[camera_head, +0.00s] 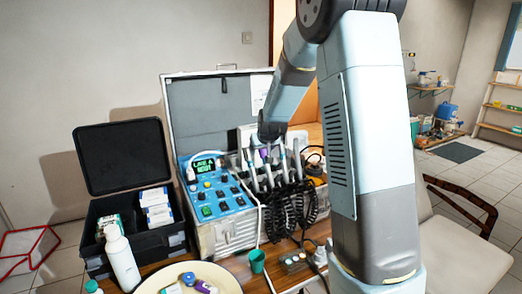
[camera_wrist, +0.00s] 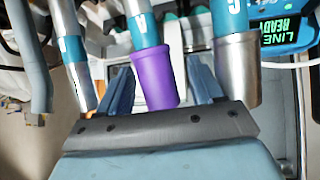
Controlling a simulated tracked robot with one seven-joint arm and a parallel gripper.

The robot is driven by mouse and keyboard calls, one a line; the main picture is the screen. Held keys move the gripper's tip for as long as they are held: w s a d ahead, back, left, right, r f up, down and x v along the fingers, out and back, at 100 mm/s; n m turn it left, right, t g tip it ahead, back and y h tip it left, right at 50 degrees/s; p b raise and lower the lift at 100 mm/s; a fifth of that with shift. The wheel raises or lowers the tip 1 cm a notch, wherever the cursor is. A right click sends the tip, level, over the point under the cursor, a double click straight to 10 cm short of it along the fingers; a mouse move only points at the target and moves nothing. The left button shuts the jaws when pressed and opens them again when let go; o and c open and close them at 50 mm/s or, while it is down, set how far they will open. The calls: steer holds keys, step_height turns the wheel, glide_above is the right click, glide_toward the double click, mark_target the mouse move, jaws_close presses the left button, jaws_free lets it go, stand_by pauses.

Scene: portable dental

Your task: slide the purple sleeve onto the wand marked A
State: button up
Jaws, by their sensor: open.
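The purple sleeve (camera_wrist: 155,78) is around the end of the middle wand (camera_wrist: 140,24), whose teal band is marked A, in the wrist view. Sleeve and wand appear in line. My gripper (camera_wrist: 160,75) is open, with one finger on each side of the sleeve and visible gaps between. The sleeve's edge nearest my gripper shows above the palm and looks free of it. How far the wand reaches inside the sleeve is hidden. In the head view the sleeve (camera_head: 263,154) is a small purple patch just below my gripper (camera_head: 268,142), among the wands.
Neighbouring wands with metal ends stand close on the left (camera_wrist: 78,70) and right (camera_wrist: 237,70) of the sleeve. A blue control panel (camera_head: 222,208), black coiled hoses (camera_head: 283,212), a green cup (camera_head: 257,261) and a cream plate (camera_head: 228,280) with small vials are nearby.

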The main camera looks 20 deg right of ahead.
steer(key=v, duration=1.3)
steer(key=shift+s+r, duration=0.25)
steer(key=shift+s, duration=0.05)
steer(key=s+r+g, duration=0.1)
steer(key=s, duration=1.6)
steer(key=s+a+r+g, duration=0.1)
steer(key=s+r+g, duration=0.1)
steer(key=s, duration=1.5)
steer(key=shift+r+m, duration=0.3)
steer(key=shift+m, duration=0.1)
steer(key=shift+s+a, duration=0.1)
